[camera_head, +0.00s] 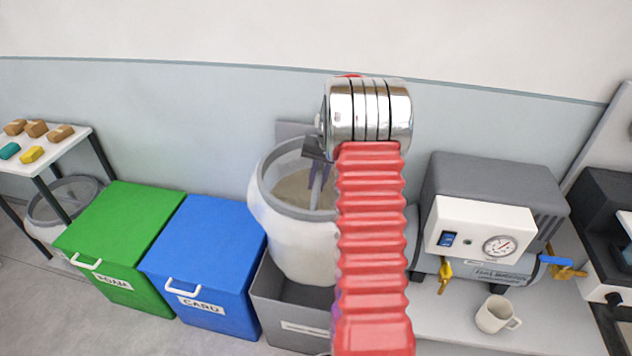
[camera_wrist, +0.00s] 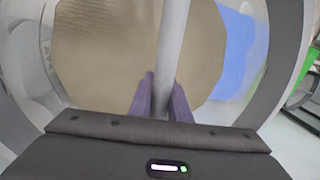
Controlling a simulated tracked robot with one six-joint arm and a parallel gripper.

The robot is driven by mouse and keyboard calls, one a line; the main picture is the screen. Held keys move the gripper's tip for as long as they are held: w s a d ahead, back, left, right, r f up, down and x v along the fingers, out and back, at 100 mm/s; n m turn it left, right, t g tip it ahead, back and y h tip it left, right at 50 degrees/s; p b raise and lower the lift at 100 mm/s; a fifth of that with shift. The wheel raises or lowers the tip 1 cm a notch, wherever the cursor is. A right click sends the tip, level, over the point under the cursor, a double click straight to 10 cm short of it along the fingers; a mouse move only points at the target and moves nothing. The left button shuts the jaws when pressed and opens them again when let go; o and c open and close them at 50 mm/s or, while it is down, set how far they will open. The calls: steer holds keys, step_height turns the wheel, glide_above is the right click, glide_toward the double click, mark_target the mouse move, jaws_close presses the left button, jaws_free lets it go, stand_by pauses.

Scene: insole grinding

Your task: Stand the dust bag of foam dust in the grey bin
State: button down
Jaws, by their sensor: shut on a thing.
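The dust bag (camera_head: 298,245) is a whitish, translucent round bag with a grey rim, open at the top, with tan dust inside. In the head view it is upright over the grey bin (camera_head: 283,312), its lower part at or below the bin's rim; I cannot tell whether it touches the bottom. My gripper (camera_head: 318,182) is at the bag's mouth, partly hidden by my red arm. In the wrist view my purple fingers (camera_wrist: 163,100) are shut on a grey bar across the bag's mouth, with the dust (camera_wrist: 105,50) below.
A blue bin (camera_head: 205,255) and a green bin (camera_head: 122,240) with lids stand left of the grey bin. A bench with a compressor (camera_head: 490,215) and a mug (camera_head: 496,314) is on the right. A table with small blocks (camera_head: 38,128) stands far left.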

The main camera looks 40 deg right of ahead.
step_height(320, 180, down, 43)
steer(key=shift+f, duration=0.2)
stand_by(3.8)
steer(key=shift+w, duration=0.1)
steer(key=c, duration=1.6)
jaws_free()
steer(key=shift+f, duration=0.1)
steer(key=shift+r, duration=8.05)
